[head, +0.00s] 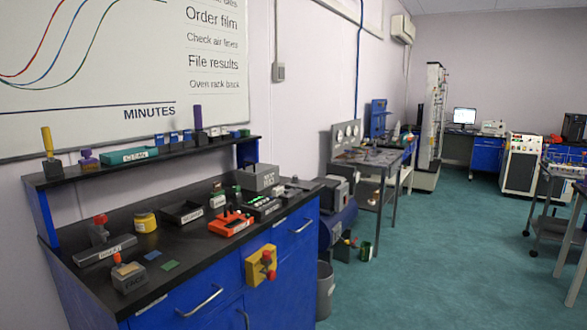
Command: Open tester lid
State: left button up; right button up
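No thing in the head view can be surely told as the tester or its lid. A white floor-standing machine (521,164) with a dark panel on its front stands at the far right; I cannot tell whether it has a lid. A grey box (257,179) with lettering stands at the back of the near dark bench top. Neither of my grippers is in view.
The near blue bench (180,307) holds an orange device (231,224), a yellow jar (145,222) and a red-knobbed block (129,277). A yellow block with red knobs (262,266) is on its front. A grey bin (324,290) stands beside it. The green floor (430,250) is clear.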

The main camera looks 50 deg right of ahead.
aim_at(258, 164)
jog(key=z, duration=1.25)
jog(key=i+l, duration=0.3)
jog(key=i, duration=0.25)
jog(key=i+l+u, duration=0.1)
jog(key=i+l, duration=0.2)
jog(key=i, duration=0.2)
